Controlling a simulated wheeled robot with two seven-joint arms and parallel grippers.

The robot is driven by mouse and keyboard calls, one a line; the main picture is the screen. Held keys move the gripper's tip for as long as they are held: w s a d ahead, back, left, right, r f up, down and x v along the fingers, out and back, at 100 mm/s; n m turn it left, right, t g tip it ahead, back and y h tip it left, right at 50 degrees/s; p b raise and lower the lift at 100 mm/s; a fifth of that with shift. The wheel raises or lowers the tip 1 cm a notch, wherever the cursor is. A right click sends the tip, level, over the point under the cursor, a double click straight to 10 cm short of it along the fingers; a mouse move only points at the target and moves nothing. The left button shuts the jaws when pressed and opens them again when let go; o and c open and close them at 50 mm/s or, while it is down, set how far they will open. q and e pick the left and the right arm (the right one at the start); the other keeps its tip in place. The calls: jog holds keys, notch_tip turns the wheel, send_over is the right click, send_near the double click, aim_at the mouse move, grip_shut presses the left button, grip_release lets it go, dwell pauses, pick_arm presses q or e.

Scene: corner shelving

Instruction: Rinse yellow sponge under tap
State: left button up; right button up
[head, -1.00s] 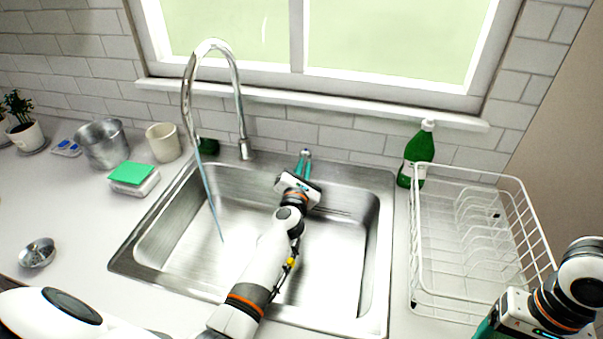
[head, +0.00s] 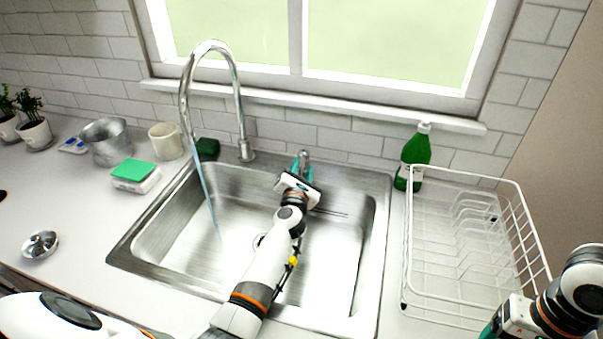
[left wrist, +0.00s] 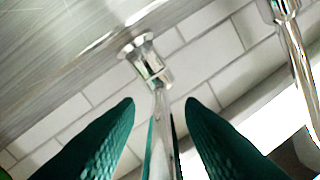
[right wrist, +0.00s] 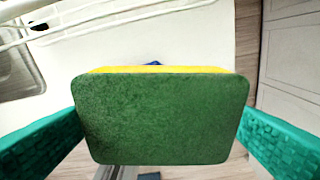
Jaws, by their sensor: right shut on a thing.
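The yellow sponge (right wrist: 162,112) fills the middle of the right wrist view, its green face toward the camera and a yellow edge on top. My right gripper (right wrist: 160,130) is shut on it, one teal finger at each side. In the head view only part of the right gripper (head: 490,330) shows at the lower right, and the sponge is hidden. The tap (head: 212,50) arches over the sink (head: 372,240), and a water stream falls from it into the basin. My left gripper (head: 303,168) is at the tap lever (left wrist: 160,110), its fingers open on either side of it.
A white dish rack (head: 408,250) stands right of the sink, a green bottle (head: 414,155) behind it. Left of the sink are a white block with a green top (head: 136,172), a cup (head: 166,142), a metal pot (head: 106,143) and a small metal dish (head: 40,245). My left arm crosses the basin.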

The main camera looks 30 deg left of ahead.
pick_arm(q)
jog(key=p+v, duration=0.1)
jog(key=v, duration=1.1)
pick_arm(e)
jog(key=shift+r, duration=0.6)
pick_arm(q)
jog(key=shift+d, duration=0.1)
